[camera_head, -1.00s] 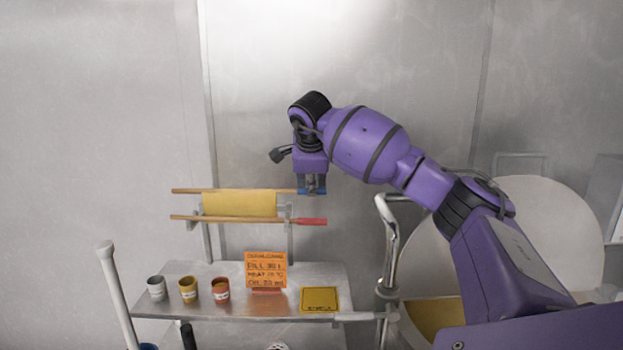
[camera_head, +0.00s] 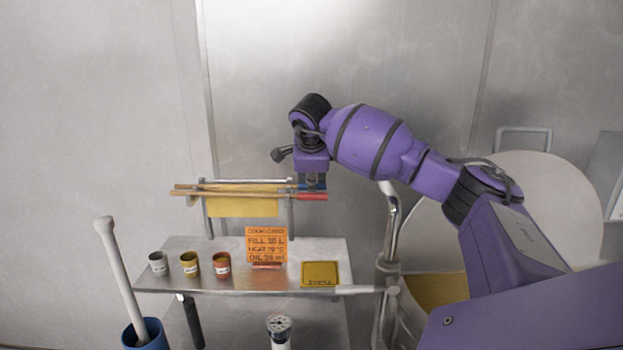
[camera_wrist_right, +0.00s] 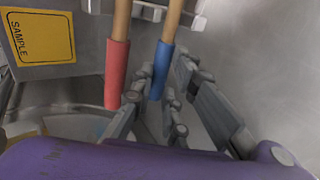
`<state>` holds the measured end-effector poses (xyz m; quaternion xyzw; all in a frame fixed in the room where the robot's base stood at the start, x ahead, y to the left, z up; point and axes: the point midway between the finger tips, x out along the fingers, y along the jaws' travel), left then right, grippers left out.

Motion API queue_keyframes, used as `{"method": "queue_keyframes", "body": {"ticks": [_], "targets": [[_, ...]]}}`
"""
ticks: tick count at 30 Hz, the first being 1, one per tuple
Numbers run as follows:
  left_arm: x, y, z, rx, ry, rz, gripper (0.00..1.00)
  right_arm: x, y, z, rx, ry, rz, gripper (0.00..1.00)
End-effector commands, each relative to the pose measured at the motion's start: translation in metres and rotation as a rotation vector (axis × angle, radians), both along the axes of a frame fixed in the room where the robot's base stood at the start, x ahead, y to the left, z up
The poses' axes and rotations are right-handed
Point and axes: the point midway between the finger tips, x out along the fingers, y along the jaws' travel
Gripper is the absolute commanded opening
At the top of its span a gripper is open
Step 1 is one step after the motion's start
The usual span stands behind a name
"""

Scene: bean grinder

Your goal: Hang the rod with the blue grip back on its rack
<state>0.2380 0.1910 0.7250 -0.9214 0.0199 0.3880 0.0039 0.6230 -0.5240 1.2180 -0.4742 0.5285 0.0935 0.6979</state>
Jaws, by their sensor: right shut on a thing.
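The rod with the blue grip (camera_head: 312,187) is level at the rack (camera_head: 291,218), close to the rod with the red grip (camera_head: 314,197). My right gripper (camera_head: 312,182) is shut on the blue grip, also seen between the fingers in the right wrist view (camera_wrist_right: 163,72). The red grip (camera_wrist_right: 117,72) is beside it, outside the fingers. I cannot tell whether the blue-gripped rod touches the rack's supports. My left gripper is out of view.
A metal shelf (camera_head: 200,280) below holds several cups (camera_head: 190,263), an orange card (camera_head: 266,243) and a yellow sample plate (camera_head: 320,273). A pale pole (camera_head: 120,265) stands in a blue container (camera_head: 148,336) at left. A chrome pipe (camera_head: 389,230) and large round vessel (camera_head: 530,200) are at right.

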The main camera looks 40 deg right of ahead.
Motion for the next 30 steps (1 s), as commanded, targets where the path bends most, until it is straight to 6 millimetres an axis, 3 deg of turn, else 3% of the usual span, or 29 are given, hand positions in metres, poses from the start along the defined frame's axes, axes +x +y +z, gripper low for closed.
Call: {"method": "queue_keyframes", "body": {"ticks": [5,6,11,22,30], "targets": [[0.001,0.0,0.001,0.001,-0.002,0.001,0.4,0.0,0.0,0.001,0.0,-0.001,-0.001,0.0],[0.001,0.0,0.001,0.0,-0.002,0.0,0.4,0.0,0.0,0.001,0.0,-0.001,-0.001,0.16],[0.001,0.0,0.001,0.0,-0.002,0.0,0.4,0.0,0.0,0.001,0.0,-0.001,-0.001,0.36],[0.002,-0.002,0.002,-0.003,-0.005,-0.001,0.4,-0.002,0.001,0.003,-0.001,-0.001,0.0,0.36],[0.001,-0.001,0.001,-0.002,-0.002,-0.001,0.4,-0.021,0.017,0.043,-0.004,-0.005,0.0,0.36]]}}
